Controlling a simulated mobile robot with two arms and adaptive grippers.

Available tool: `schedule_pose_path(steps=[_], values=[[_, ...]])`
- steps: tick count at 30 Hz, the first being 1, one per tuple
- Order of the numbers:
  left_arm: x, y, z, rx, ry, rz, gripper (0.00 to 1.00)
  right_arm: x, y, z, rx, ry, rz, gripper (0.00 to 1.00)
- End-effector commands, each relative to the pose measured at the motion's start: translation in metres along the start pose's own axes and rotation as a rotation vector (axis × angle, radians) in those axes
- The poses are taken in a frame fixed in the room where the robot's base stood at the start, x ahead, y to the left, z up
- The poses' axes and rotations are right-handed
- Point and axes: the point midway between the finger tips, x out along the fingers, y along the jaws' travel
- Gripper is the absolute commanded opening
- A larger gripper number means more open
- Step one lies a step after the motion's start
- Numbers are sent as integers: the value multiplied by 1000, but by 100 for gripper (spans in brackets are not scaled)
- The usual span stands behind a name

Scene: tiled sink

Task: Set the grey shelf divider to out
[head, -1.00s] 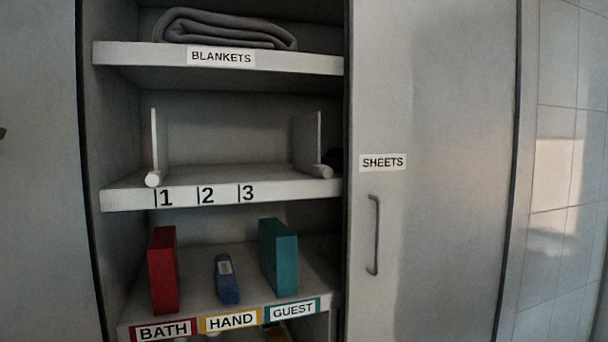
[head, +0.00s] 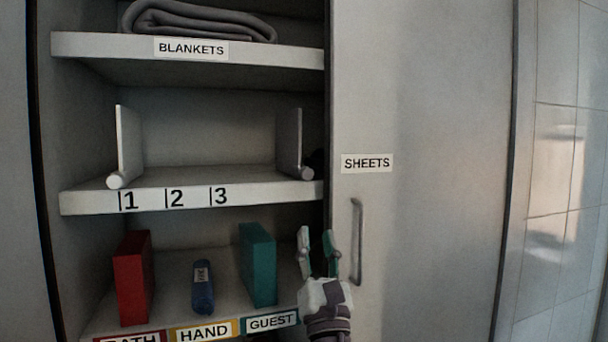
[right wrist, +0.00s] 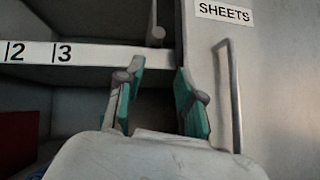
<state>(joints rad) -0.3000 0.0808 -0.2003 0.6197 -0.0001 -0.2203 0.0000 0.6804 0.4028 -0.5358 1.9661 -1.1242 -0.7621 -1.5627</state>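Two upright dividers stand on the middle shelf (head: 250,189). The left divider (head: 129,140) looks paler, and the right divider (head: 289,138) looks greyer. The right divider's knob (head: 306,173) also shows as a knob at the top of the right wrist view (right wrist: 157,36). My right gripper (head: 316,246) points up, below and slightly right of that knob, apart from it. Its teal-padded fingers are open and empty in the right wrist view (right wrist: 155,84). My left gripper is out of view.
A closed-looking panel (head: 430,120) with a vertical handle (head: 357,242) stands just right of my gripper. A red box (head: 133,278), a blue item (head: 202,287) and a teal box (head: 258,265) stand on the lower shelf. A folded blanket (head: 200,20) lies above.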

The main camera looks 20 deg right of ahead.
Motion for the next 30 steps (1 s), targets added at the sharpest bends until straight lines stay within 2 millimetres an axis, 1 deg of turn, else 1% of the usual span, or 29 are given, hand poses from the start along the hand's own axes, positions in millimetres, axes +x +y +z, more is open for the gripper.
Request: schedule_pose_path(steps=[1,2,5,8,18,21,25,30], values=[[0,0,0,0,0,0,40,5,4,7,-37,-23,14,37],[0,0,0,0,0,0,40,7,6,10,-53,-31,20,37],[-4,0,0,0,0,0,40,15,8,13,-72,-41,28,37],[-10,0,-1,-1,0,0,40,28,8,15,-72,-40,26,37],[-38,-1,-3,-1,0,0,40,101,11,18,-69,-39,26,37],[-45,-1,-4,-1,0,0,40,118,11,18,-68,-38,25,37],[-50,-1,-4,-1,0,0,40,135,11,18,-68,-38,25,37],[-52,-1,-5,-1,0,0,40,144,11,16,-66,-37,25,37]])
